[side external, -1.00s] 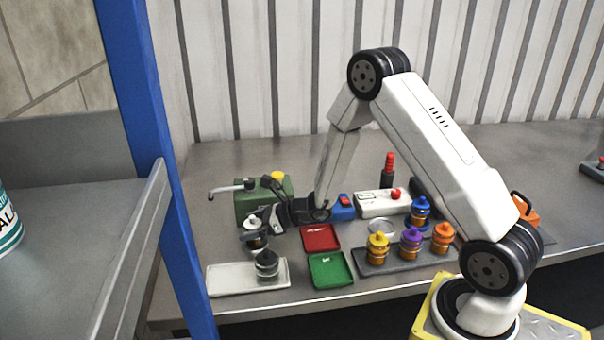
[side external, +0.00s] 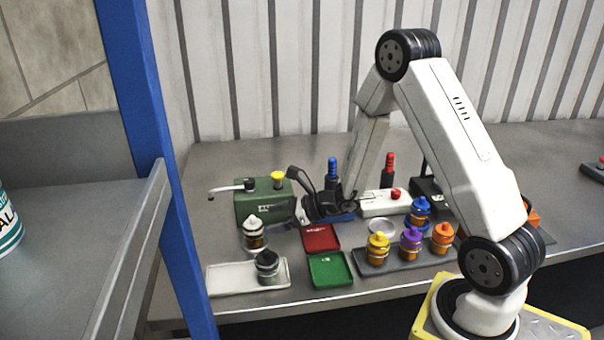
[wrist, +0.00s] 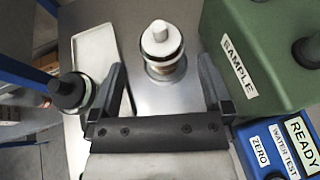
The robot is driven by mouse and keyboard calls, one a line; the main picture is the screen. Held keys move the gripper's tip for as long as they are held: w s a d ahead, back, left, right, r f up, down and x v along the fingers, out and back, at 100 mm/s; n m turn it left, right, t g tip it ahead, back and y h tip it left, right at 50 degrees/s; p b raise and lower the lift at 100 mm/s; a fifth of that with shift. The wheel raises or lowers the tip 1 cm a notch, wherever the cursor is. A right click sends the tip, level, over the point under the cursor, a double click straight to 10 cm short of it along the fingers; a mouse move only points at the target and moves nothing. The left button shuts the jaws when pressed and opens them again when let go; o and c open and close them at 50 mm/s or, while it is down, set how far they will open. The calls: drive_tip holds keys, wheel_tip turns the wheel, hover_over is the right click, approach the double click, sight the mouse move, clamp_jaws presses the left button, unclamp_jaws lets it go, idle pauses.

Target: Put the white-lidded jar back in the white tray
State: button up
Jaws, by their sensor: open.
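The white-lidded jar (side external: 254,236) stands upright on the bench, just behind the white tray (side external: 222,279) and apart from it in the side view. In the wrist view the jar (wrist: 162,48) stands beyond my fingertips, roughly midway between them, with bare bench around it. The white tray (wrist: 92,50) lies to its left there. My gripper (side external: 298,200) is open and empty, above and to the right of the jar in the side view. Both fingers of my gripper (wrist: 160,75) show apart in the wrist view.
A black-lidded jar (side external: 267,265) stands at the tray's right part. A green box (side external: 262,207) stands behind the white-lidded jar. Red (side external: 320,237) and green (side external: 330,270) trays lie to the right. A grey rack (side external: 385,262) holds several coloured-lidded jars. The white tray's left part is clear.

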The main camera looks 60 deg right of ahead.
sight(265, 211)
drive_tip(key=shift+d+f, duration=0.1)
idle(0.3)
drive_tip(key=shift+d+f+n+y, duration=0.3)
drive_tip(key=shift+d+y, duration=0.15)
drive_tip(key=shift+y, duration=0.05)
drive_tip(key=s+d+y, duration=0.1)
drive_tip(key=d+f+n+t+y, duration=0.1)
drive_tip(key=s+d+f+y, duration=0.1)
drive_tip(key=shift+s+d+f+n+y, duration=0.15)
drive_tip(key=shift+s+d+n+y, duration=0.2)
drive_tip(key=shift+n+y, duration=0.05)
drive_tip(key=shift+s+d+f+y, duration=0.15)
drive_tip(key=shift+s+d+y, duration=0.2)
drive_tip(key=shift+s+y, duration=0.15)
drive_tip(key=shift+a, duration=0.1)
drive_tip(key=shift+x, duration=3.4)
drive_tip(key=shift+w, duration=0.15)
